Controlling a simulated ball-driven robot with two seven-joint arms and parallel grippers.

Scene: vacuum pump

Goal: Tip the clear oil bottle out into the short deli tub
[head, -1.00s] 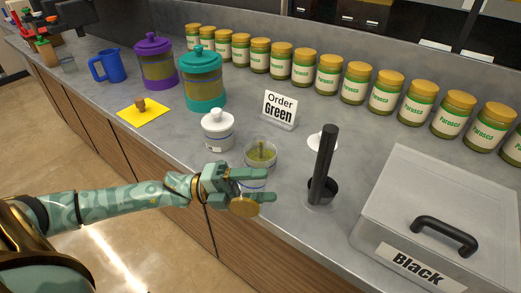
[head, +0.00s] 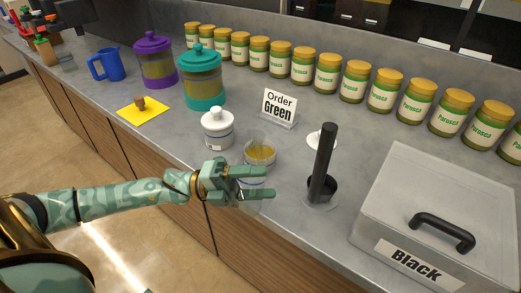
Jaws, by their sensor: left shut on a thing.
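My left gripper (head: 243,184) is shut on the clear oil bottle (head: 257,206), just in front of the short deli tub. The bottle's see-through body shows between and below the fingers, with no gold visible in its lower part. Its exact tilt and mouth are hard to make out. The short deli tub (head: 259,155) is clear and stands on the counter just behind the fingers, with golden content showing inside; its front edge is close to or overlapped by the bottle. My right gripper is not in view.
A white lidded jar (head: 217,128) stands left of the tub, and a dark upright cylinder (head: 323,160) stands right. Behind are an "Order Green" sign (head: 279,107) and a teal canister (head: 203,82). A "Black" bin (head: 440,215) fills the right. The counter's front edge lies under my arm.

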